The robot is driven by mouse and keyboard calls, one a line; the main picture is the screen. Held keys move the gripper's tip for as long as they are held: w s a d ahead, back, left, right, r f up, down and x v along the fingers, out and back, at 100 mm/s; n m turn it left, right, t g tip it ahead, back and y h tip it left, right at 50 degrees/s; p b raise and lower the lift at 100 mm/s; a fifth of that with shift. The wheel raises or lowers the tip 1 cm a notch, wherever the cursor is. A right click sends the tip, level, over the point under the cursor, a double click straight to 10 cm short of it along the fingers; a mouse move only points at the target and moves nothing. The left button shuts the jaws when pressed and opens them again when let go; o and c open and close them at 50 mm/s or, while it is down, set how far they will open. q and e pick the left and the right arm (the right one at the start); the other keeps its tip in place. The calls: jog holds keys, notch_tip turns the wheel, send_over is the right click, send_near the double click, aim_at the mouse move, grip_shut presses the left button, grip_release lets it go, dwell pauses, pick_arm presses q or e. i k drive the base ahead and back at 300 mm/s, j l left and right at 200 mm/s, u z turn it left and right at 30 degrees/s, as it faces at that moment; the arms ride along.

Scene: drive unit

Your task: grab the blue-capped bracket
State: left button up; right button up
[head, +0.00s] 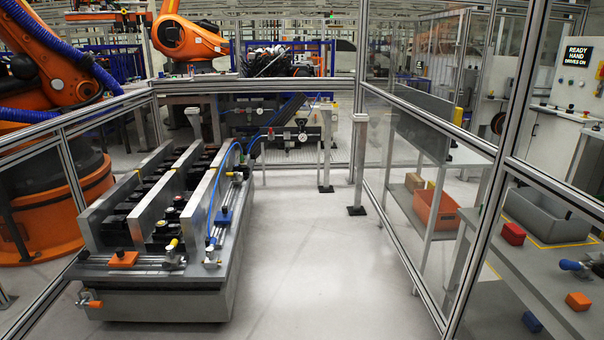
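A small part with a rounded blue end (570,265) lies on the grey bench at the right edge of the head view, behind the glass panel frame. Its grey body runs right and is partly cut off by the picture edge. It looks most like the blue-capped bracket, but I cannot be sure. A blue block (225,216) also sits on the right side of the metal fixture (160,280) at the left. Neither of my grippers shows in this view.
The grey bench (520,262) also holds a red block (512,234), an orange block (578,301) and a grey tub (548,217). Framed glass panels (425,210) stand between the open floor (310,260) and the bench. An orange robot arm (50,60) stands at the left behind fencing.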

aim_at(247, 170)
jog(key=i+j+u, duration=0.1)
jog(key=i, duration=1.6)
jog(key=i+z, duration=0.25)
jog(key=i, duration=1.5)
jog(key=i+u, duration=0.2)
jog(key=i, duration=0.65)
jog(key=i+l+u, duration=0.2)
jog(key=i, duration=0.65)
jog(key=j, duration=0.1)
